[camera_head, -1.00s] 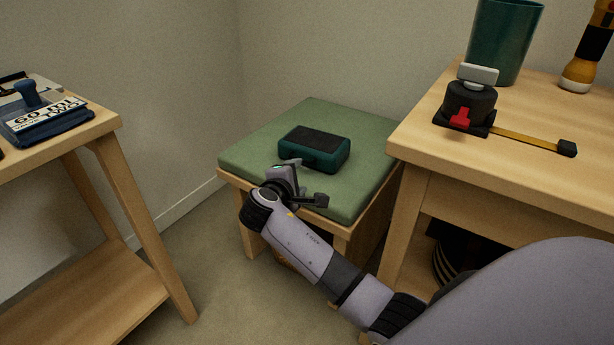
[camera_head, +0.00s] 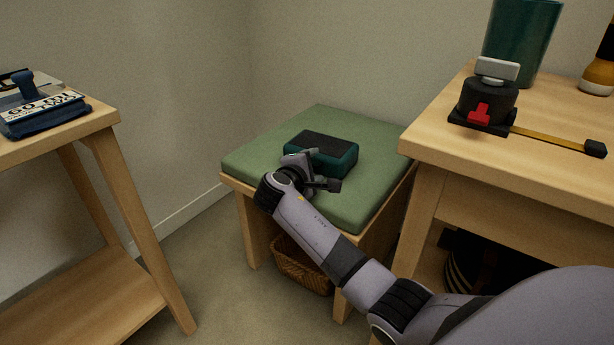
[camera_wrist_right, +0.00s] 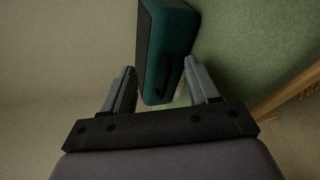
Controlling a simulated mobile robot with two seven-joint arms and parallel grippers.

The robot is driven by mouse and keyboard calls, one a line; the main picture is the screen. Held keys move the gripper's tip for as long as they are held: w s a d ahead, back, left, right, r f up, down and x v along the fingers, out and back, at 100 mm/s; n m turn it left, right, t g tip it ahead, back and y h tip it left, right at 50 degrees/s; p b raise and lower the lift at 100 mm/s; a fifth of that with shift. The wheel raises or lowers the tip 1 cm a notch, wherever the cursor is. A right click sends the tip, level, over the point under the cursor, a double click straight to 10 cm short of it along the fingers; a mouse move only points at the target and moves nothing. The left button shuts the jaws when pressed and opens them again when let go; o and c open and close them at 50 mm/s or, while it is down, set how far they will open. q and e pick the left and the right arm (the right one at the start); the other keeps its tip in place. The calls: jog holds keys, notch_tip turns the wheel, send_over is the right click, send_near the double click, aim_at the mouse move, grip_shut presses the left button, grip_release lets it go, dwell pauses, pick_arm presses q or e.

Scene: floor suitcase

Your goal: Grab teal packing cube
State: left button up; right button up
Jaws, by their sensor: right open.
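The teal packing cube (camera_head: 338,158) with a dark top lies on the green cushion of a low wooden stool. My right gripper (camera_head: 325,168) is at its near side, just in front of it in the head view. In the right wrist view the teal packing cube (camera_wrist_right: 170,55) shows ahead, with a dark handle on its side. The open fingers of my right gripper (camera_wrist_right: 160,88) stand apart, with the cube's near end at the gap between their tips. I cannot tell whether either finger touches it. My left gripper is in no view.
The green cushion (camera_head: 262,150) has bare room around the cube. A wooden table (camera_head: 550,165) at the right carries a tape measure (camera_head: 487,100), a teal bin (camera_head: 520,40) and a flashlight (camera_head: 600,70). A wicker basket (camera_head: 300,268) sits under the stool. A wooden shelf (camera_head: 75,130) stands left.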

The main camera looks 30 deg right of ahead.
aim_at(319, 155)
jog(key=shift+b+x, duration=0.35)
jog(key=shift+x, duration=0.75)
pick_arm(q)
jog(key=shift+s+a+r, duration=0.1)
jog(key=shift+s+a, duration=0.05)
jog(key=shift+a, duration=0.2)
pick_arm(e)
jog(key=shift+w+d+f, duration=0.1)
jog(key=shift+d, duration=0.15)
grip_shut()
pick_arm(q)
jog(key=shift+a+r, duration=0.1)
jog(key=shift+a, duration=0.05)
pick_arm(e)
jog(key=shift+a+f, duration=0.1)
